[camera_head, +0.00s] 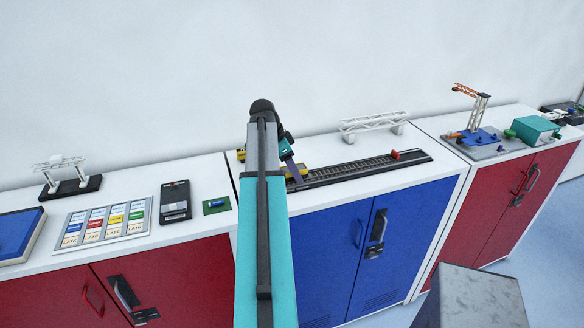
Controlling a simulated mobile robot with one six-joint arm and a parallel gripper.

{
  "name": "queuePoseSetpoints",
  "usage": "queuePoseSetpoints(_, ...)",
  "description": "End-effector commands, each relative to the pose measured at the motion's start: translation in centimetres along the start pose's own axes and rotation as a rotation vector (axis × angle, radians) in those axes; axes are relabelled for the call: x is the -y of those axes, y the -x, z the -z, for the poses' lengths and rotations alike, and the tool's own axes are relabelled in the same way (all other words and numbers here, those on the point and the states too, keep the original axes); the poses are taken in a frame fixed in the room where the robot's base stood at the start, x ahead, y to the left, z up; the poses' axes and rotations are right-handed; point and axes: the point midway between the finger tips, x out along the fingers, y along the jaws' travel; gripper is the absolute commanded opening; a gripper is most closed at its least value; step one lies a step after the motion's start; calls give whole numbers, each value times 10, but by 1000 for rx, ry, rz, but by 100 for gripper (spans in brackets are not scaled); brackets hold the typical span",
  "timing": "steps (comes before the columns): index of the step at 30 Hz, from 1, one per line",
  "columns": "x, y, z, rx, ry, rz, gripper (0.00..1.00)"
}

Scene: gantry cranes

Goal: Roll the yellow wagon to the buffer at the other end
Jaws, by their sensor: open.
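The yellow wagon (302,171) appears at the left end of a dark model track (350,170) on the middle cabinet, partly hidden by my gripper and arm. The track runs to the right along the white top. A small red piece (395,154) stands near its right end; it looks like the buffer there. My gripper (292,169) is at the left end of the track, beside or over the wagon, with its jaws open. My arm hides most of it, and I cannot tell whether a finger touches the wagon.
A white gantry (373,122) stands behind the track. Another yellow piece (241,154) shows left of my arm. An orange crane (472,93) and a teal box (533,130) stand at right.

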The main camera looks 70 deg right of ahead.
Motion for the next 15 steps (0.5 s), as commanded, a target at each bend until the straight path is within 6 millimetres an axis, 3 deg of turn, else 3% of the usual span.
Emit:
queuePoseSetpoints(4, 0, 0, 0, 0, 0, 0, 56)
queuePoseSetpoints(12, 0, 0, 0, 0, 0, 0, 11)
queuePoseSetpoints(15, 0, 0, 0, 0, 0, 0, 11)
